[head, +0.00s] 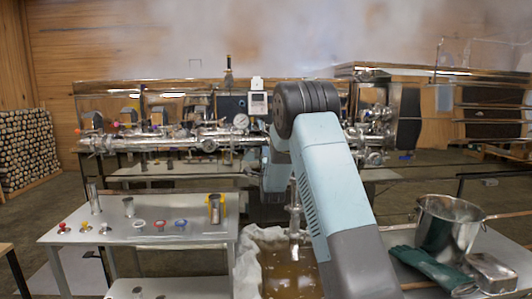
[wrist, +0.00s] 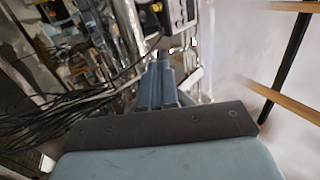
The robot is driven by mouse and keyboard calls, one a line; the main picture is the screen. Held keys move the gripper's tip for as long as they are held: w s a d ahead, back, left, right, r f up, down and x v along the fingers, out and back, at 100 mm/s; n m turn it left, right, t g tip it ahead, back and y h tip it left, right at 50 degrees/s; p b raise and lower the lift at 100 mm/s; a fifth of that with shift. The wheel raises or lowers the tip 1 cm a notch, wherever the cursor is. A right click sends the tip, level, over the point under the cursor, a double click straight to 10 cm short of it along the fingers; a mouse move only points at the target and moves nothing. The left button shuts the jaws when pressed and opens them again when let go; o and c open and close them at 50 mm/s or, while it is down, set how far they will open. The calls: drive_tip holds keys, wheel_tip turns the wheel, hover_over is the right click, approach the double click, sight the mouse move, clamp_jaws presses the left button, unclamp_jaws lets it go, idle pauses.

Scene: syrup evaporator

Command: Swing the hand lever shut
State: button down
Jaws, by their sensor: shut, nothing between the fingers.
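My gripper (wrist: 165,66) shows in the wrist view with its blue-grey fingers together and nothing between them. It points at the metal pipework of the evaporator, near a dark control box. In the head view my own arm hides the gripper. A long metal pipe (head: 185,139) runs across the evaporator's front, with small coloured handles along it, among them a red one (head: 77,131) at the left end. I cannot tell which part is the hand lever, nor whether my gripper touches anything.
A grey table (head: 150,243) with cups and small coloured-knob parts stands front left. A filter tub of amber liquid (head: 285,270) is at front centre. A steel bucket (head: 447,228) and green gloves (head: 432,268) sit at right. Black cables (wrist: 50,115) hang left in the wrist view. Steam hangs above.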

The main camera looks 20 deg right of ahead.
drive_tip(key=v, duration=1.2)
drive_tip(key=s+a+r+n+g+y, duration=0.2)
drive_tip(key=s+r+n+g+y, duration=0.1)
drive_tip(key=s+r+n+g, duration=0.8)
drive_tip(key=s+f+n+g, duration=0.2)
drive_tip(key=s+n+g, duration=0.1)
drive_tip(key=s, duration=1.5)
drive_tip(key=s+a+f+n+g, duration=0.1)
drive_tip(key=s+n+g, duration=0.2)
drive_tip(key=s, duration=1.6)
drive_tip(key=n, duration=0.2)
drive_tip(key=shift+s+a+f+n+g, duration=0.15)
drive_tip(key=shift+s+f+n+g, duration=0.15)
drive_tip(key=shift+f, duration=0.05)
